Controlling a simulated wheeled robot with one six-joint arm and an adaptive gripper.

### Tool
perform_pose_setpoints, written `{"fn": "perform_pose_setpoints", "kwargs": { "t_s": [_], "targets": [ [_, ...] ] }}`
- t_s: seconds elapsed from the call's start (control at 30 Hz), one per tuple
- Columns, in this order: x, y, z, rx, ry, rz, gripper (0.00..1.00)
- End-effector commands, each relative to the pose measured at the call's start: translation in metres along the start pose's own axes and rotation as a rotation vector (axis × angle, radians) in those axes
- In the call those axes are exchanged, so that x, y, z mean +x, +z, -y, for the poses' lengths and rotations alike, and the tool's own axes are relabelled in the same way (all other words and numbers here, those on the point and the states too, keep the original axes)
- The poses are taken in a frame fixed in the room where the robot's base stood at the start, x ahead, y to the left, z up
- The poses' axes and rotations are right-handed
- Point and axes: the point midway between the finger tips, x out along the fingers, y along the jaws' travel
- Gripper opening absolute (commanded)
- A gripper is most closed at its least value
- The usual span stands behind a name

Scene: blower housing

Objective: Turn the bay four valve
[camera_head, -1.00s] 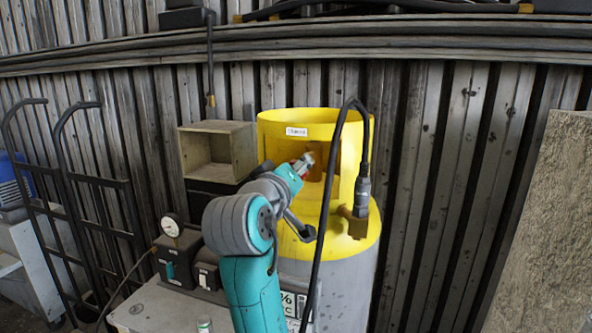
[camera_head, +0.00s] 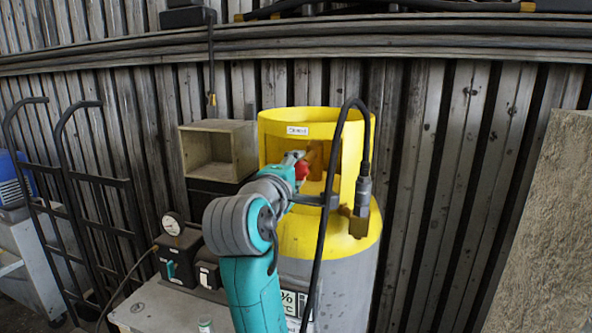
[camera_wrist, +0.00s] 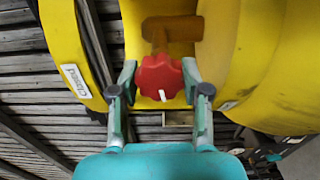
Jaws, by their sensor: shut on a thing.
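The valve has a red lobed knob (camera_wrist: 159,78) with a white mark, on a brass-coloured body (camera_wrist: 172,34) inside the yellow collar (camera_head: 290,122) of a grey cylinder. In the head view the red knob (camera_head: 302,169) shows small in the collar's opening. My gripper (camera_wrist: 160,72) has one finger on each side of the knob and is shut on it. In the head view my gripper (camera_head: 300,172) reaches into the opening and partly hides the knob.
A black hose (camera_head: 334,150) with a connector (camera_head: 363,188) hangs in front of the cylinder, close to my gripper's right. An open wooden box (camera_head: 217,149) sits left of the collar. A white label (camera_wrist: 76,80) is on the collar.

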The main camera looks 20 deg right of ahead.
Motion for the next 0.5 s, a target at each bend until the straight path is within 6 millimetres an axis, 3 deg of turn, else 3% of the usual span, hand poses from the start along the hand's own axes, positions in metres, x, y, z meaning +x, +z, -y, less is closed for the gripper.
{"fn": "perform_pose_setpoints", "kwargs": {
  "t_s": [0.5],
  "targets": [
    [-0.0001,-0.0007,0.0012,-0.113,-0.001,-0.002,0.12]
  ]
}}
